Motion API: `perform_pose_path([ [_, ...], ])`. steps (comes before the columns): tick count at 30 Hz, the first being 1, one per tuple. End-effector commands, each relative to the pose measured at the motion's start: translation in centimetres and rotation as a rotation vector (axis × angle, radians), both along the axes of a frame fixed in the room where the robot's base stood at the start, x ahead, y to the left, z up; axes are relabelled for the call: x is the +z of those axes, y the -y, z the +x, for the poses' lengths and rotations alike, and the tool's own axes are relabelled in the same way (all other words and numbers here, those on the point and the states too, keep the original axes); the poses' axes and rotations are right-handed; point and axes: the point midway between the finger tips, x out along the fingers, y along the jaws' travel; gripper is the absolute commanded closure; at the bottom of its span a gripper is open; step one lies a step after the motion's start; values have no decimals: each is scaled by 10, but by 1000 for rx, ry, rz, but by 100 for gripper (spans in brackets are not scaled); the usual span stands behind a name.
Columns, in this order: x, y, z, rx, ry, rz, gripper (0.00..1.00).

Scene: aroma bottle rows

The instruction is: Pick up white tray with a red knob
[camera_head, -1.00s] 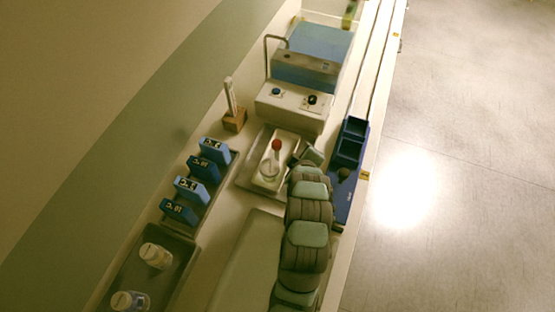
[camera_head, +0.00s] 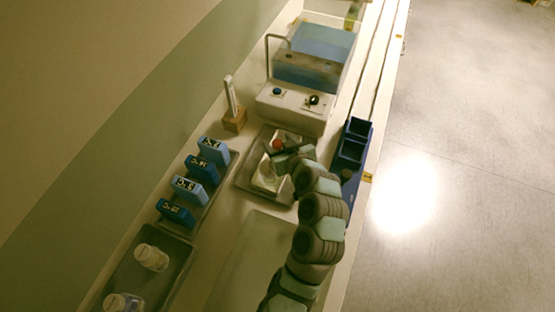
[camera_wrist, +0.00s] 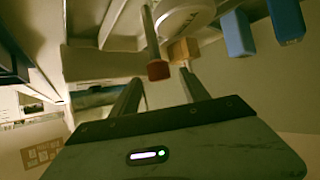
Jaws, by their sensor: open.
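The white tray (camera_head: 258,184) with a red knob (camera_head: 277,144) lies inside a larger grey tray near the middle of the counter. A round white dish (camera_head: 268,170) sits on it. In the wrist view the red knob (camera_wrist: 158,70) tops a post and shows between and just beyond my fingers. My gripper (camera_head: 274,153) is over the white tray close to the knob, and it hides part of the tray. My gripper (camera_wrist: 158,88) is open, with nothing between its fingers that I can see held.
Blue labelled boxes (camera_head: 189,190) stand in a row at left. A wooden block with a thermometer-like stick (camera_head: 234,120) and a white-and-blue water bath (camera_head: 297,105) stand behind. Dark blue bins (camera_head: 352,143) are at right.

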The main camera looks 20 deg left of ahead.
Motion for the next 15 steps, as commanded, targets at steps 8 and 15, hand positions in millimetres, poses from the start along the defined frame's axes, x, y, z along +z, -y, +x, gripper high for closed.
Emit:
perform_pose_path([
  [8,-24,-24,21,3,1,0,46],
  [15,-26,-26,25,0,2,-1,46],
])
